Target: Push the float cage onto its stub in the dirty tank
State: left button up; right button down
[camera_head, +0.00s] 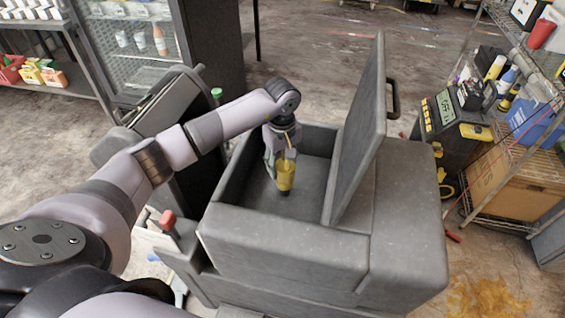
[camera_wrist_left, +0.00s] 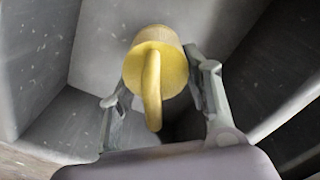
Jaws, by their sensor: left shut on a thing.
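The float cage (camera_head: 285,174) is a yellow cylinder with a loop handle on top. My left gripper (camera_head: 281,165) reaches down into the open grey tank (camera_head: 285,240) and is shut on it. In the left wrist view the cage (camera_wrist_left: 158,65) sits between the two fingers (camera_wrist_left: 160,95), its handle toward the camera. The cage looks roughly upright, close to the tank floor. A small dark part shows just under it in the head view; I cannot tell whether it is the stub or whether they touch. My right gripper is not in view.
The tank's raised lid (camera_head: 365,130) stands close to the right of my gripper. Tank walls surround the cage. A dark case with a meter (camera_head: 446,120) and a wire shelf (camera_head: 520,140) stand at right. A yellow spill (camera_head: 485,297) lies on the floor.

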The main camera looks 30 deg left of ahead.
aim_at(282, 172)
pick_arm(q)
jog(key=shift+b, duration=0.75)
dwell(1.2)
jog(key=shift+f+b, duration=1.85)
jog(key=shift+f, duration=0.2)
jog(key=shift+r, duration=0.2)
jog(key=shift+r+p, duration=0.8)
jog(key=shift+r, duration=0.7)
jog(key=shift+b, duration=0.65)
dwell(0.9)
jog(key=shift+f+b, duration=0.65)
jog(key=shift+f, duration=0.05)
